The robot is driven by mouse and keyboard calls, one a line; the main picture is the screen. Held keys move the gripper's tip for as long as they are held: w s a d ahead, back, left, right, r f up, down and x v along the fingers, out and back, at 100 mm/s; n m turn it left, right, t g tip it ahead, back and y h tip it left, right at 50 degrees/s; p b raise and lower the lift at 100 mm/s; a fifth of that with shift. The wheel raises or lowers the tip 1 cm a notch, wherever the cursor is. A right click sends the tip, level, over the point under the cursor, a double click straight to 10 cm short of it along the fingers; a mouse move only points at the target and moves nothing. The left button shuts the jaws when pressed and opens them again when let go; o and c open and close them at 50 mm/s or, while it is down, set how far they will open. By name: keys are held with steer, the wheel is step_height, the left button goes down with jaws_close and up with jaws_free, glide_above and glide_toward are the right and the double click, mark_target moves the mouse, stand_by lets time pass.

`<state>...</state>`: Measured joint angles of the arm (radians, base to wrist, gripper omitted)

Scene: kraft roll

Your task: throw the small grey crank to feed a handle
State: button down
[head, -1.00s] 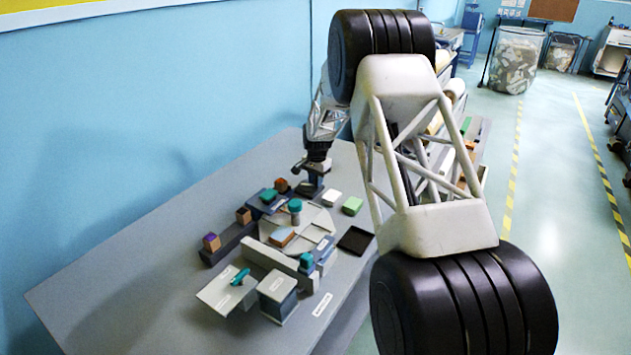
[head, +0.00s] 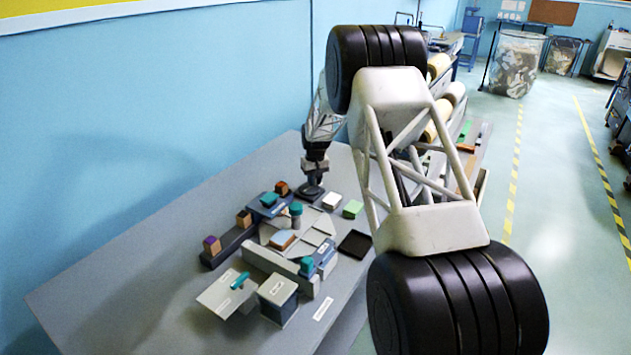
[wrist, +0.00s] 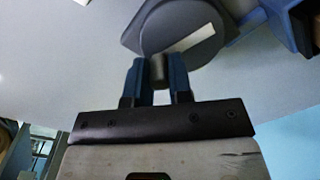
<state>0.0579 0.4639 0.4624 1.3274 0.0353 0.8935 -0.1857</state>
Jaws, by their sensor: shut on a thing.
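The small grey crank shows as a short grey peg (wrist: 158,67) between my gripper's two blue fingers (wrist: 156,76) in the wrist view. The fingers are shut on it. Just beyond the fingertips is a dark grey round housing (wrist: 180,12) with a white label strip. In the head view my gripper (head: 313,178) is low over this round housing (head: 311,194) at the far end of the fixture. The crank cannot be made out there, and my arm covers part of the scene. No loose handle can be told for certain.
White (head: 331,201) and green (head: 353,209) blocks and a black tray (head: 355,244) lie to the right. A dark rail (head: 228,242) carries small blocks at left. The table's near left is clear.

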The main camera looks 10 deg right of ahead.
steer(key=shift+w+a+n, duration=0.1)
steer(key=shift+w+n, duration=0.05)
steer(key=shift+n, duration=0.5)
steer(key=shift+w+a+n, duration=0.1)
steer(key=shift+n, duration=0.55)
steer(key=c, duration=1)
jaws_free()
steer(key=shift+c, duration=0.2)
steer(key=shift+d+r, duration=0.1)
steer(key=shift+r, duration=3.8)
